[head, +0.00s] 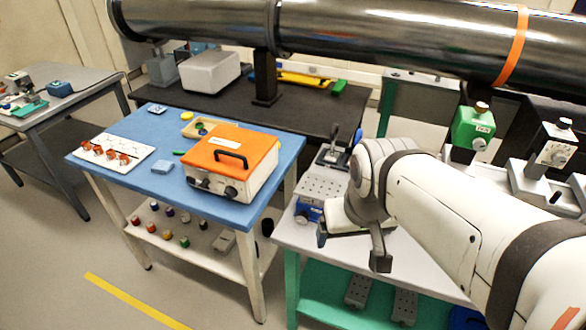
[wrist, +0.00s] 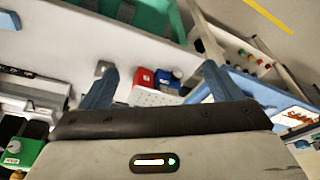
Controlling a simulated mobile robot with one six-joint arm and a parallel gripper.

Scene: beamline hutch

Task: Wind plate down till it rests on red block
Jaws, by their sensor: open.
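A pale plate with rows of holes (head: 321,187) is at the left end of the light bench, with a blue part (head: 308,209) below its near edge. The wrist view also shows the holed plate (wrist: 154,97). A red block (wrist: 142,79) and a blue block (wrist: 168,79) show at its edge there; I cannot tell whether plate and red block touch. The red block is hidden in the head view. My gripper (head: 350,246) is open and empty, in front of the plate; its fingers (wrist: 160,70) frame the blocks in the wrist view. I cannot make out a winding handle.
A blue table (head: 180,187) holding an orange-topped case (head: 232,150) stands left of the bench. A large dark pipe (head: 400,42) crosses overhead. A green box (head: 472,128) is at the back right. Floor at the front left is clear.

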